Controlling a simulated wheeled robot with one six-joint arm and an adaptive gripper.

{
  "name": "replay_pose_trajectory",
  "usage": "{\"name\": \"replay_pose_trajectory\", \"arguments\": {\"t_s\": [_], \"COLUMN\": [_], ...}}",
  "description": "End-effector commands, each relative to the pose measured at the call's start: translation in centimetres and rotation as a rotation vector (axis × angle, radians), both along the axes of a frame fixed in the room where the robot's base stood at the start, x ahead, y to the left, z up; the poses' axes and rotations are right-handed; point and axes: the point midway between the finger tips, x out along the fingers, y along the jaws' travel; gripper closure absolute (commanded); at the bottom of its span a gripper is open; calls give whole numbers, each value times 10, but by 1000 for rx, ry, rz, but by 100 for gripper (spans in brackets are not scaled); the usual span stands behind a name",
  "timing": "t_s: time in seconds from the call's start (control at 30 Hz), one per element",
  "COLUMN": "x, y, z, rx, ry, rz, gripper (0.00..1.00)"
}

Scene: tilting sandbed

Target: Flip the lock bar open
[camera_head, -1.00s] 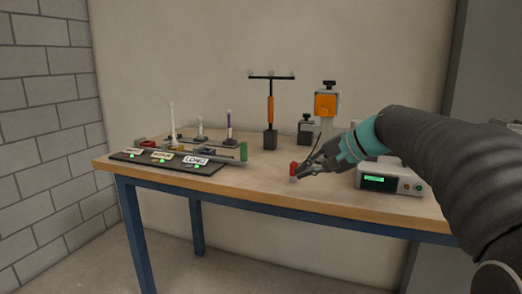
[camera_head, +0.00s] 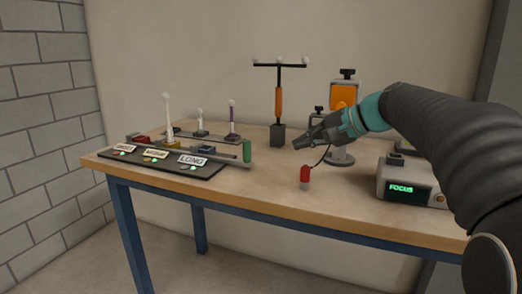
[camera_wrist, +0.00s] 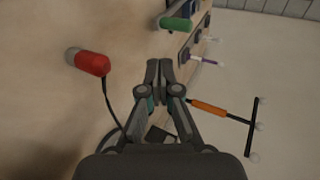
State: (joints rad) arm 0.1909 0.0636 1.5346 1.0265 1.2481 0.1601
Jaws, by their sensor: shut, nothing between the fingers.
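The likely lock bar is a long dark bar (camera_head: 210,152) lying across the back of a black panel (camera_head: 213,171) with labelled sections. A green upright grip (camera_head: 247,151) stands at its right end. The green grip also shows at the top of the wrist view (camera_wrist: 175,24). My gripper (camera_head: 296,145) is shut and empty, held above the table to the right of the green grip and apart from it. In the wrist view my gripper's fingertips (camera_wrist: 159,68) are together, with bare table beyond them.
A red corded handle (camera_head: 304,174) stands on the table below my gripper. An orange-handled T-shaped tool (camera_head: 278,102) stands in a dark block behind. A box with a "FOCUS" display (camera_head: 401,190) is at right. Small posts (camera_head: 199,121) stand behind the panel. The front middle is clear.

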Motion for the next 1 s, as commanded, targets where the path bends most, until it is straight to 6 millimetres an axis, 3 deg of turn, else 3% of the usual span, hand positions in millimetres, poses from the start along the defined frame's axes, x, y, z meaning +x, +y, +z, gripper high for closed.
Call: {"name": "replay_pose_trajectory", "arguments": {"t_s": [0.23, 0.67, 1.0], "x": [9, 44, 63], "y": [16, 76, 108], "z": [-11, -50, -50], "rx": [0, 0, -1], "ry": [1, 2, 0], "rz": [4, 7, 5], "gripper": [100, 100, 100]}}
